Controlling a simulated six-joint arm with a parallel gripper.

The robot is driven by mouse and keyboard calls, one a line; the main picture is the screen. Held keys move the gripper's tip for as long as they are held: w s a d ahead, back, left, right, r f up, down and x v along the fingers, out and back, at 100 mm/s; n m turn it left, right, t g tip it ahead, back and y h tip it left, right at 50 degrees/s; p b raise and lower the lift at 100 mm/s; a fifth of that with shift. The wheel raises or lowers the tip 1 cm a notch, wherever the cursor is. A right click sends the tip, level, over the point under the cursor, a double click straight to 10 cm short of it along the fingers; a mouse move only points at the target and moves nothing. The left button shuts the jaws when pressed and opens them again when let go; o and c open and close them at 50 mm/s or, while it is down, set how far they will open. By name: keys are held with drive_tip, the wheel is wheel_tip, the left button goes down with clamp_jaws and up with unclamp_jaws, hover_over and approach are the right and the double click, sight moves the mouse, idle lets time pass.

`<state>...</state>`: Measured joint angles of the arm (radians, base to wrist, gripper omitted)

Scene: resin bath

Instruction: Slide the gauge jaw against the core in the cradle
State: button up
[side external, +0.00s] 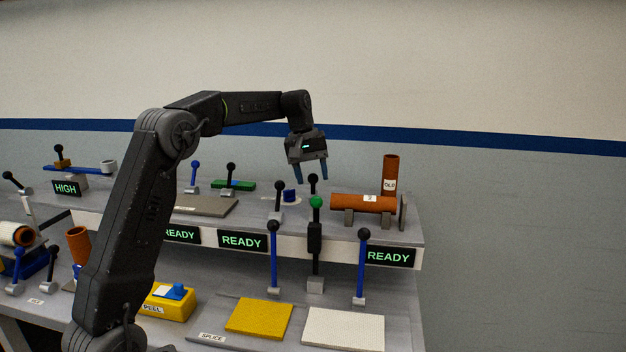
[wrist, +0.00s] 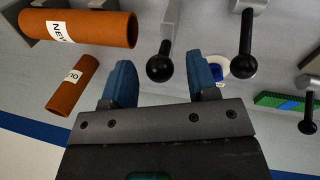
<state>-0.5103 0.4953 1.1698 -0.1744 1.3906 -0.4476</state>
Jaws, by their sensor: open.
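An orange-brown core (side external: 363,202) lies level in a cradle of grey blocks (side external: 349,218) at the right end of the upper shelf. It also shows in the wrist view (wrist: 110,29), labelled NEW. A thin grey plate (side external: 404,212) stands at its right end. Two black-knobbed levers stand left of the core, one nearer the front (side external: 278,189) and one further back (side external: 313,178). I cannot tell for certain which part is the gauge jaw. My gripper (side external: 311,178) is open and empty, above the rear lever, left of the core. In the wrist view a black knob (wrist: 160,68) appears between its blue fingers.
An upright brown tube marked OLD (side external: 390,170) stands behind the core. A blue piece on a white ring (side external: 290,196) and a green block (side external: 235,184) lie further left. Tall levers (side external: 316,240) rise in front of the shelf. The space above the core is clear.

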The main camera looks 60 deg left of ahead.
drive_tip(key=shift+w+d+f, duration=0.1)
drive_tip(key=shift+w+f, duration=0.05)
drive_tip(key=shift+f, duration=0.65)
drive_tip(key=shift+c, duration=0.3)
clamp_jaws()
